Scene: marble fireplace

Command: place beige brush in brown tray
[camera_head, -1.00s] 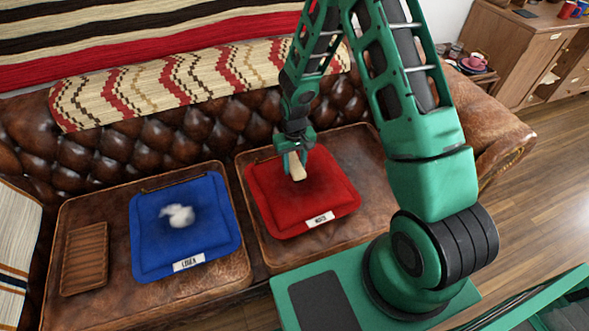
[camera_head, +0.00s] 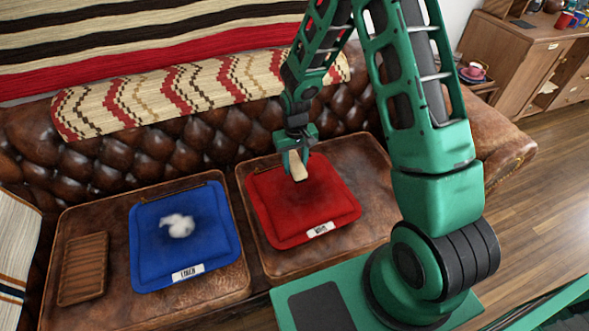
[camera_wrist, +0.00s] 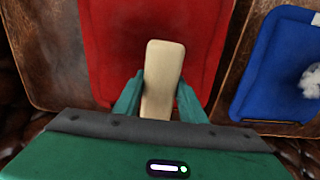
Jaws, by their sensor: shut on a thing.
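The beige brush (camera_head: 298,167) is held in my gripper (camera_head: 294,160) over the red cushion on the sofa's right seat. In the wrist view the brush (camera_wrist: 162,72) points away between the two green fingers of my gripper (camera_wrist: 160,100), which are shut on its sides. Its far end is free, and its near end is hidden by the gripper body. The brown tray (camera_head: 83,268), ribbed and rectangular, lies on the left seat at the far left of the head view. It looks empty and is well away from my gripper.
A red cushion (camera_head: 325,205) with a white label lies under the brush. A blue cushion (camera_head: 165,255) with a white fluffy thing (camera_head: 178,225) on it lies between the red cushion and the tray. The tufted sofa back (camera_head: 150,150) rises behind.

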